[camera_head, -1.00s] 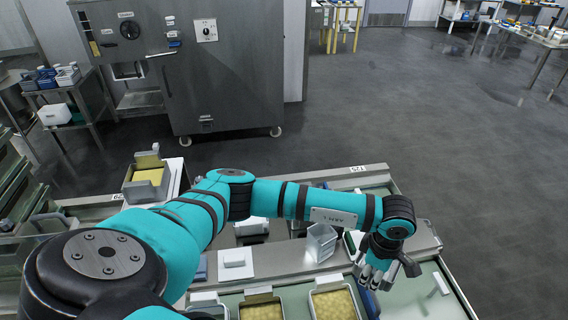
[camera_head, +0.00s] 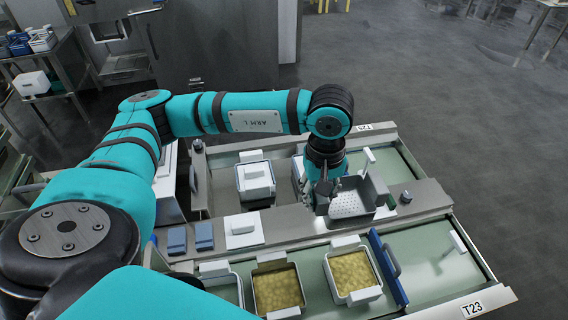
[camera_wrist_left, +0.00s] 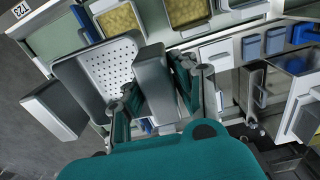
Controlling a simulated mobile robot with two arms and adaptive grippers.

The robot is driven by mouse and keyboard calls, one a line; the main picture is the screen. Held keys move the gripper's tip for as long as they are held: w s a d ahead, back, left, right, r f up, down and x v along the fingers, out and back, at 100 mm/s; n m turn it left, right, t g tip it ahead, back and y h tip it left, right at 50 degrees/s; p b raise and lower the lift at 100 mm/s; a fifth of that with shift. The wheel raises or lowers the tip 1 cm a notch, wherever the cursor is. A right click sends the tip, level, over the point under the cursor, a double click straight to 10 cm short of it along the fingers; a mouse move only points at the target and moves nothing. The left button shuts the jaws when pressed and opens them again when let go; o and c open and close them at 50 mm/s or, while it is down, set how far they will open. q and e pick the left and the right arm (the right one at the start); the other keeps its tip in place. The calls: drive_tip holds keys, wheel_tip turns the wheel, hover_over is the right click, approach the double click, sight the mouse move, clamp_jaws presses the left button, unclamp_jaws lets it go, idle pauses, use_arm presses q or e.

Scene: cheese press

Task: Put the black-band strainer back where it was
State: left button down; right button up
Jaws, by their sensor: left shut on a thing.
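A grey metal strainer (camera_head: 347,205) with a perforated floor is at my left gripper (camera_head: 322,190), over the steel rail in the middle of the bench. The head view does not show clearly whether the strainer touches the rail. My right gripper is not in view.
Tubs of yellow curd stand in front of the rail, one in the middle (camera_head: 278,290) and one to its right (camera_head: 352,270). A white-topped tub (camera_head: 256,177) stands behind the rail. Blue blocks (camera_head: 177,240) and a white block (camera_head: 243,231) lie left.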

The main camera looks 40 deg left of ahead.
use_arm(q)
drive_tip(key=w+a+f+n+b, duration=0.3)
drive_tip(key=w+f+n+b, duration=0.25)
drive_tip(key=n, duration=0.85)
drive_tip(key=w+a+f+n+b, duration=0.3)
drive_tip(key=w+f+n+b, duration=0.25)
drive_tip(key=n, duration=0.75)
drive_tip(key=shift+n, duration=0.3)
drive_tip(key=shift+w+a+f+p, duration=0.15)
drive_tip(key=shift+f+p, duration=0.45)
drive_tip(key=shift+f, duration=4.15)
drive_tip(key=shift+w+f+p, duration=0.1)
drive_tip(key=shift+f+p, duration=0.45)
drive_tip(key=shift+f, duration=4.2)
drive_tip(key=shift+f, duration=0.1)
drive_tip(key=c, duration=1.1)
unclamp_jaws()
drive_tip(key=shift+o, duration=0.2)
drive_tip(key=shift+r, duration=0.25)
wheel_tip(320, 180, up, 12)
drive_tip(key=shift+b, duration=0.45)
